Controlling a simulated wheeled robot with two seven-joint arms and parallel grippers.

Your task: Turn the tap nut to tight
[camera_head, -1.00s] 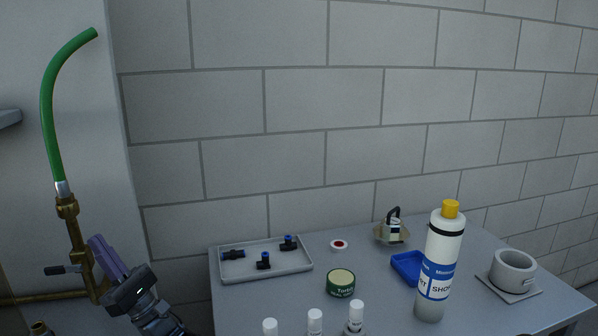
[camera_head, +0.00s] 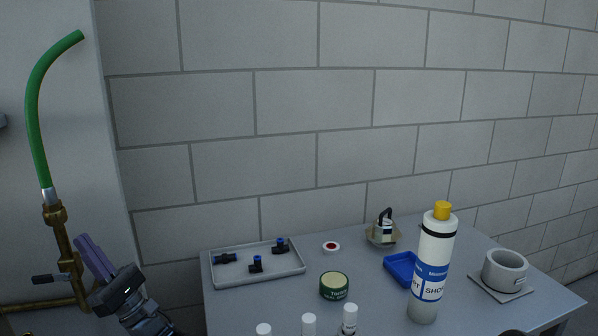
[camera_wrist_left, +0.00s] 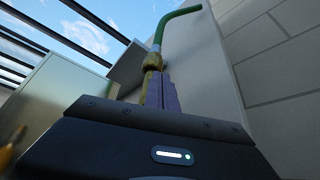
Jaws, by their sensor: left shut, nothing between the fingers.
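The brass tap (camera_head: 72,262) stands at the left against a pale panel. Its brass nut (camera_head: 54,213) sits below the metal end of a green hose (camera_head: 38,120). A dark lever handle (camera_head: 46,279) sticks out to the left of the tap. My left gripper (camera_head: 82,238), with purple fingers, is shut and empty just right of the tap, its tips a little below the nut. In the left wrist view the nut (camera_wrist_left: 152,62) shows just beyond the purple fingers (camera_wrist_left: 161,92); I cannot tell whether they touch the tap. My right gripper is not in view.
A grey table on the right holds a tray (camera_head: 215,277) of black fittings, a green tin (camera_head: 334,287), a white bottle (camera_head: 433,255), a blue dish (camera_head: 399,268), a grey pot (camera_head: 504,272) and several white-capped vials. A brick wall stands behind.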

